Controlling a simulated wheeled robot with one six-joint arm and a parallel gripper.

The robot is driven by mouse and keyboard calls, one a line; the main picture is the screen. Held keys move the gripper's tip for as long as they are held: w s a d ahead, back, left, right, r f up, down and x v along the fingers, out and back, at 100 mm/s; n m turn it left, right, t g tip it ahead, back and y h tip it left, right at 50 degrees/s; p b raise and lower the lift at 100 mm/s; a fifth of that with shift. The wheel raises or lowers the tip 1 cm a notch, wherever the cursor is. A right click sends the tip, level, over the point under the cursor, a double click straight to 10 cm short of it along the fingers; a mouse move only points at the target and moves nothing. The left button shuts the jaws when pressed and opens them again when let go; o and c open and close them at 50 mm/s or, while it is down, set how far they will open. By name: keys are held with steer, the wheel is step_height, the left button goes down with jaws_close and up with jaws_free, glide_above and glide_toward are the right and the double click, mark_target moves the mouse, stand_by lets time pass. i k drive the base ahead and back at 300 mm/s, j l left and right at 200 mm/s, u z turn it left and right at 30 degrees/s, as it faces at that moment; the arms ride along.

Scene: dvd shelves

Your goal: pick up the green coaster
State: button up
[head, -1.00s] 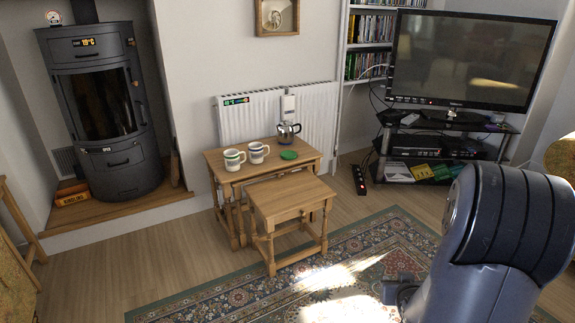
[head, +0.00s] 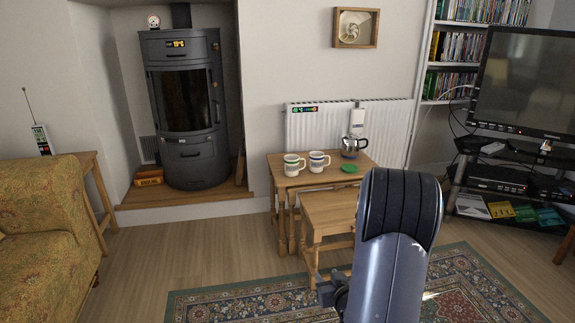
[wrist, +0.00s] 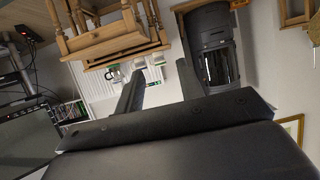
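The green coaster (head: 349,169) lies flat on the larger wooden nest table (head: 277,163), near its right side. Two striped mugs (head: 318,161) stand to its left, and a metal-and-dark coffee pot (head: 355,146) stands just behind it. My gripper (wrist: 160,75) is open, its two dark fingers apart with nothing between them in the wrist view. In the head view, my arm stands in front of the tables at the right, and the gripper is well short of the coaster.
A smaller wooden table (head: 325,208) stands in front of the larger one, partly hidden by my arm. A patterned rug (head: 240,303) covers the floor. A radiator (head: 385,130) is behind, a stove (head: 187,100) left, a TV stand (head: 500,180) right, and a sofa (head: 45,225) far left.

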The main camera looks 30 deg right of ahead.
mark_target(346, 168)
steer(key=i+l+u, duration=0.2)
steer(key=l+u, duration=0.15)
steer(key=l, duration=0.65)
steer(key=l+u, duration=0.35)
steer(key=l, duration=0.7)
steer(key=l+u, duration=0.35)
steer(key=l, duration=1.5)
steer(key=k+l, duration=0.15)
steer(key=l, duration=0.6)
